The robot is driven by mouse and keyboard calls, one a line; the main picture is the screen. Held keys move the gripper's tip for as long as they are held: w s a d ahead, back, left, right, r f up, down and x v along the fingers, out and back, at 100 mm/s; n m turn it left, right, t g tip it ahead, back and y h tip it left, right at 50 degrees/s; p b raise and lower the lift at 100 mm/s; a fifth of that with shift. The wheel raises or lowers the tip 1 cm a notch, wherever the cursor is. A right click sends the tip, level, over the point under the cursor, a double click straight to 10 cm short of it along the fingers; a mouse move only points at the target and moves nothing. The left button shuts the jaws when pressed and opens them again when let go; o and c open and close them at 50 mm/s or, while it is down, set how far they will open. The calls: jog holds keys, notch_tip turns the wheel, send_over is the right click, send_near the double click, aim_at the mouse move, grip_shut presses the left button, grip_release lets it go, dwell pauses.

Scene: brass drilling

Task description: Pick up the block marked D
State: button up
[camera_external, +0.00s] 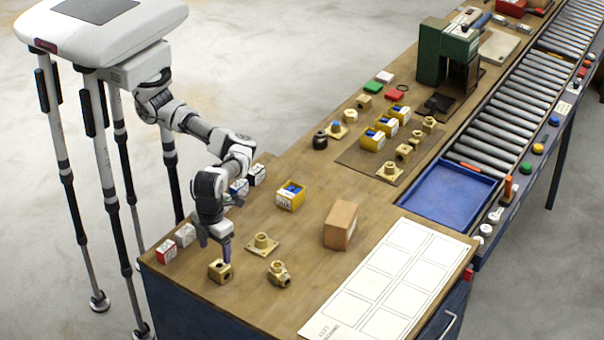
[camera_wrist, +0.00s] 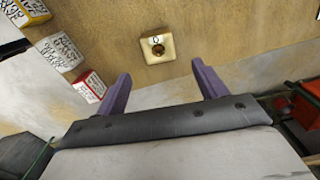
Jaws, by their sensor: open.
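A square brass block (camera_wrist: 159,47) with a round hole in its top lies on the wooden bench in the wrist view. A small dark letter stands by the hole; it is too small to tell D from O. What looks like the same block (camera_external: 220,272) sits near the bench's front left corner in the external view, just below my gripper. My gripper (camera_external: 215,252) points down with purple fingers. In the wrist view my gripper (camera_wrist: 162,82) is open and empty, and the block lies beyond the fingertips, roughly centred between them.
A red-and-white box (camera_external: 166,251) and a white box (camera_external: 185,235) stand left of my gripper. A flanged brass part (camera_external: 262,244) and a brass fitting (camera_external: 279,273) lie to its right. A brown block (camera_external: 340,225) and a white grid sheet (camera_external: 385,280) are farther right.

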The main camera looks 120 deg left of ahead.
aim_at(219, 266)
jog(key=f, duration=0.3)
jog(key=f+p, duration=0.1)
jog(key=f, duration=0.2)
jog(key=f+p, duration=0.1)
jog(key=f, duration=0.1)
jog(key=shift+a+f, duration=0.3)
jog(key=shift+f, duration=0.1)
jog(key=shift+c, duration=0.4)
jog(key=shift+r, duration=0.1)
jog(key=c, duration=1.4)
